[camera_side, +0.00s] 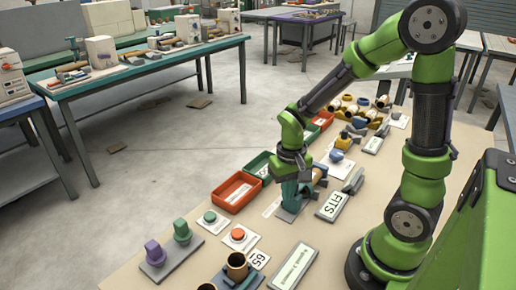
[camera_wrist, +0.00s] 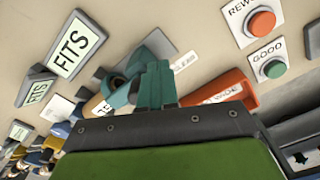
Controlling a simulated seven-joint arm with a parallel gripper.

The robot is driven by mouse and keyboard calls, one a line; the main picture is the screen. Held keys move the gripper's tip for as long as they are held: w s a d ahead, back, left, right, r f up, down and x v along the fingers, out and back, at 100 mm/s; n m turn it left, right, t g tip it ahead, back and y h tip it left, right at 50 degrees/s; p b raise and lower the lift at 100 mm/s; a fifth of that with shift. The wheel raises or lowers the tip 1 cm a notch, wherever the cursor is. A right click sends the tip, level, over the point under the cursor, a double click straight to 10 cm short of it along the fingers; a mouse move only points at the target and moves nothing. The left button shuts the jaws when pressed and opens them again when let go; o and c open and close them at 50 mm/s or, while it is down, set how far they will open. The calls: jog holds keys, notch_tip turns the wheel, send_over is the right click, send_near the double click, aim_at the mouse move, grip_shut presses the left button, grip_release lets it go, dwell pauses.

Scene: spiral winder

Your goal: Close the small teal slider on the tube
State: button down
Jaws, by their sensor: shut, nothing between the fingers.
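My gripper (camera_side: 289,196) points down over the bench, with its teal fingers together and nothing seen between them. In the wrist view the shut fingers (camera_wrist: 157,78) stand in the middle, above the dark gripper housing. A teal-blue tube-like part (camera_wrist: 120,92) with a dark round opening lies just left of the fingers, partly hidden behind them. In the side view a blue and tan part (camera_side: 319,173) shows right beside the gripper. I cannot make out the small teal slider apart from the tube and fingers, nor whether the fingers touch it.
A red bin (camera_side: 236,191) and a green bin (camera_side: 256,165) stand left of the gripper. A FITS sign (camera_side: 332,206) is close on the right. Green (camera_side: 210,217) and red (camera_side: 238,234) buttons sit nearer the front. Several small tube parts lie further back.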

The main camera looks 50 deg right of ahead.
jog(key=shift+a, duration=0.4)
jog(key=shift+a, duration=0.25)
notch_tip(320, 180, up, 7)
dwell(0.8)
jog(key=s+a+r+n+t+y, duration=0.1)
jog(key=s+a+r+t, duration=0.1)
jog(key=r, duration=0.3)
jog(key=s+a+r+n+t+y, duration=0.1)
jog(key=s+a+r+t, duration=0.1)
jog(key=r+t, duration=0.3)
jog(key=shift+a+r, duration=0.45)
jog(key=shift+a, duration=0.2)
